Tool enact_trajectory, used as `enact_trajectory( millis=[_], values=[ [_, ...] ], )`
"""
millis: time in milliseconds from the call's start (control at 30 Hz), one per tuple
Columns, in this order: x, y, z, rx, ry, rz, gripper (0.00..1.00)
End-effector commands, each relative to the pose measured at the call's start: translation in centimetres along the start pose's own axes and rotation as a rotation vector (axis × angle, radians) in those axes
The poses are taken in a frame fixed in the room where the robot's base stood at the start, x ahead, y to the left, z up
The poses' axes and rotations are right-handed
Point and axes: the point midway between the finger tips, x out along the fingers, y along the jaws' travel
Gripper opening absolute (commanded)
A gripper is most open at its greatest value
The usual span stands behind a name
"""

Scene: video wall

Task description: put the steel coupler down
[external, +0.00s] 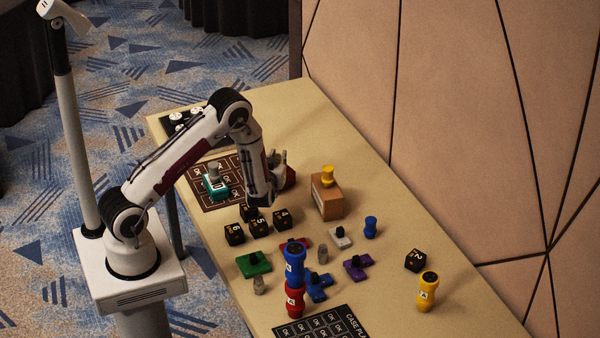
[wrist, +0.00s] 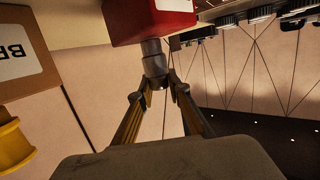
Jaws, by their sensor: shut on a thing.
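My gripper (external: 279,160) is over the far half of the table, beside a red block (external: 291,178). In the wrist view my gripper (wrist: 156,88) is shut on the grey steel coupler (wrist: 153,58), a short stepped cylinder between its fingertips. The coupler's other end meets or overlaps the red block (wrist: 150,18) in that view; I cannot tell whether they touch. In the external view the held coupler cannot be made out, and my arm partly hides the red block.
A cardboard box (external: 328,200) with a yellow spool (external: 328,175) on top stands close to the right of my gripper. Black numbered cubes (external: 257,226) stand in front. A teal block (external: 215,187) with a grey part on it sits on a dark printed mat (external: 205,203) to the left.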

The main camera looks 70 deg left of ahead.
Motion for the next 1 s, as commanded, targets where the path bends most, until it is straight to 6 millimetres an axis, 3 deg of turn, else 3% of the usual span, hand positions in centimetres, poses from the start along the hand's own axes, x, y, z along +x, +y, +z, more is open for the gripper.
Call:
enact_trajectory(
  millis=[367, 400, 467, 1000],
  values=[
    [0.07, 0.02, 0.24, -0.001, 0.001, 0.000, 0.00],
    [0.08, 0.03, 0.28, -0.001, 0.001, 0.000, 0.20],
    [0.07, 0.03, 0.25, -0.001, 0.001, 0.000, 0.34],
    [-0.02, 0.01, -0.11, -0.001, 0.001, 0.000, 0.34]
  ],
)
